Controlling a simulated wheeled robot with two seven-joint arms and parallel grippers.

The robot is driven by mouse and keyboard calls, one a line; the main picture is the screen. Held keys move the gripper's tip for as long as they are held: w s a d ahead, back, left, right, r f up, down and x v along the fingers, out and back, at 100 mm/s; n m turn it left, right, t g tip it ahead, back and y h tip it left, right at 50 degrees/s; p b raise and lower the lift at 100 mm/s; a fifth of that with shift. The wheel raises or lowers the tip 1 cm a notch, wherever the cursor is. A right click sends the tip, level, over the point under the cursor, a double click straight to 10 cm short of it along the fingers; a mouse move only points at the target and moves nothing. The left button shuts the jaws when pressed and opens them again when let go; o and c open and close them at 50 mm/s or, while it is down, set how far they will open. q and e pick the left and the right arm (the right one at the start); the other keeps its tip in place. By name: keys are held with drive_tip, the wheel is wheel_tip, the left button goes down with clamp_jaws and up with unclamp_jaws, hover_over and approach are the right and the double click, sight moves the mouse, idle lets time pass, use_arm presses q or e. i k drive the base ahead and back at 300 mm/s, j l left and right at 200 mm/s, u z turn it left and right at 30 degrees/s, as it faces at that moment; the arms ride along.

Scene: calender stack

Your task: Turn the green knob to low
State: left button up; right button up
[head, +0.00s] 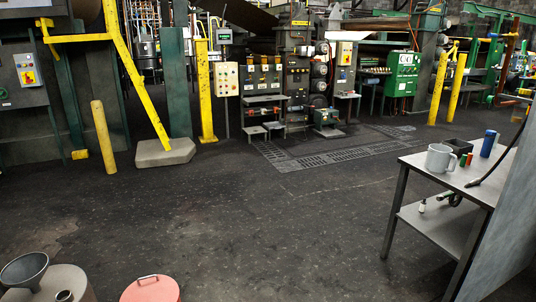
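A small green round part (3,93) shows on the grey cabinet (24,72) at the left edge of the head view. It is too small to tell whether it is the green knob or which way it points. A green control box (403,72) with small light dials or buttons stands at the back right, also too far to read. Neither of my grippers is in view.
Open dark floor (250,215) fills the middle. A yellow post (103,137), a yellow rail (133,75) and a concrete block (165,152) stand at left. A metal table (447,179) with a grey mug (440,158) is at right. A funnel (24,269) and red lid (150,290) are near front left.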

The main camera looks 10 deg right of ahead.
sight(489, 99)
drive_tip(key=i+l+z, duration=0.1)
drive_tip(key=i+z, duration=0.35)
drive_tip(key=i, duration=0.35)
drive_tip(key=i+j+z, duration=0.15)
drive_tip(key=i+z, duration=0.25)
drive_tip(key=i, duration=0.35)
drive_tip(key=i+l+u, duration=0.15)
drive_tip(key=i, duration=0.4)
drive_tip(key=i+u, duration=0.15)
drive_tip(key=i, duration=0.35)
drive_tip(key=i+l+u, duration=0.15)
drive_tip(key=i, duration=0.4)
drive_tip(key=i+l+u, duration=0.1)
drive_tip(key=i+u, duration=0.3)
drive_tip(key=i, duration=0.2)
drive_tip(key=i+j+z, duration=0.2)
drive_tip(key=i+z, duration=0.15)
drive_tip(key=i+j+z, duration=0.1)
drive_tip(key=z, duration=0.35)
drive_tip(key=j+z, duration=0.25)
drive_tip(key=z, duration=0.25)
drive_tip(key=j+z, duration=0.15)
drive_tip(key=z, duration=0.3)
drive_tip(key=k+j+z, duration=0.15)
drive_tip(key=z, duration=0.35)
drive_tip(key=k+j+z, duration=0.1)
drive_tip(key=z, duration=0.35)
drive_tip(key=k+z, duration=0.15)
drive_tip(key=z, duration=0.3)
drive_tip(key=i+l, duration=0.15)
